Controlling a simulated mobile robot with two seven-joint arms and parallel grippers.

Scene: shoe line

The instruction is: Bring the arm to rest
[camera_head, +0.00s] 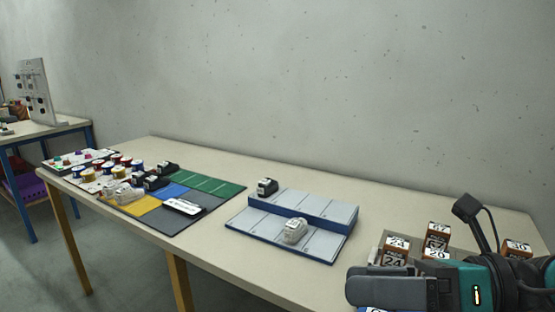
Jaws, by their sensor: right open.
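My right gripper (372,286) is at the lower right, over the right end of the long table (240,264). It is open and I see nothing held in it. It hides part of a group of orange-brown boxes with white number labels, such as the box marked 24 (393,261). My left gripper is not in view.
A two-step grey-blue rack (321,245) bears a black shoe (267,187) and a white shoe (295,231). A coloured mat (213,186) with several shoes and spools lies farther left. Bare tabletop separates mat and rack. A wall (330,90) stands behind.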

